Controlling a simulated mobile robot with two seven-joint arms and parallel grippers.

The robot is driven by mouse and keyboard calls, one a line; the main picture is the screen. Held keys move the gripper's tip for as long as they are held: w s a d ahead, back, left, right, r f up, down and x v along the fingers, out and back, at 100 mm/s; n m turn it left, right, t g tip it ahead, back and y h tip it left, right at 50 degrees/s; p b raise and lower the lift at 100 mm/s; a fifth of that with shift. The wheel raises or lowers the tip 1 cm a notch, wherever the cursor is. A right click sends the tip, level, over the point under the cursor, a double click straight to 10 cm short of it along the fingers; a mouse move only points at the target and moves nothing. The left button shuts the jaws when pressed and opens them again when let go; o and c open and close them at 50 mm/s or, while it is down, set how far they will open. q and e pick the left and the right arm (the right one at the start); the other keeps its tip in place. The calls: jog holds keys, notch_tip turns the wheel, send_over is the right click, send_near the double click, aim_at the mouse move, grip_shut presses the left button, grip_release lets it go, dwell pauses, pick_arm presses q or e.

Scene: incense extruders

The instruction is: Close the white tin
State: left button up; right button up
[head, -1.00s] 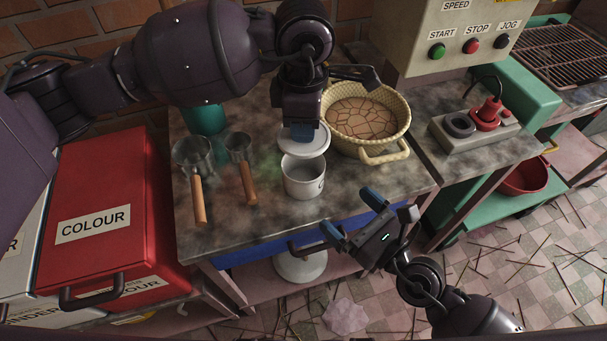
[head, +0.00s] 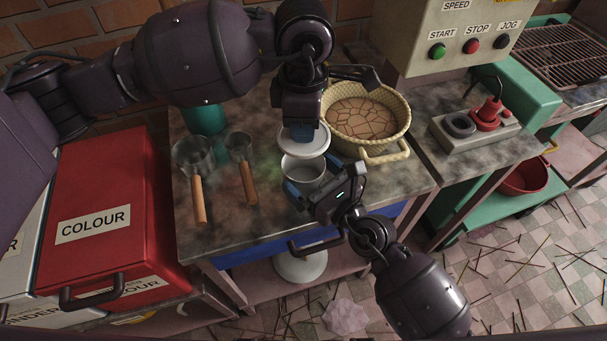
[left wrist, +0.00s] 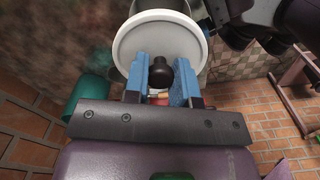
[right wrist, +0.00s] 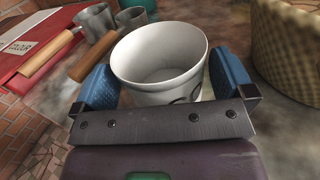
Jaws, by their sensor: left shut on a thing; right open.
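The white tin (head: 303,171) stands upright and open on the worktable. It shows empty inside in the right wrist view (right wrist: 160,68). Its white lid (head: 303,141) is off the tin, held just behind and above its rim. My left gripper (head: 302,130) is shut on the lid's dark knob (left wrist: 160,76); the lid's round face (left wrist: 160,40) shows beyond the fingers in the left wrist view. My right gripper (right wrist: 165,85) is open, its blue fingers on either side of the tin's body. I cannot tell whether they touch it.
A woven basket (head: 397,145) stands close right of the tin. Two metal scoops with wooden handles (head: 198,198) (head: 248,183) lie to the left. A teal container (head: 205,118) stands behind them. A socket block (head: 475,133) is further right. The table's front edge is near the tin.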

jog(key=c, duration=1.2)
pick_arm(q)
jog(key=shift+f, duration=2.5)
pick_arm(e)
jog(key=shift+o, duration=0.2)
pick_arm(q)
jog(key=shift+f, duration=0.9)
jog(key=shift+f, duration=0.65)
jog(key=o, duration=1)
jog(key=shift+c, duration=0.2)
jog(key=shift+r, duration=0.1)
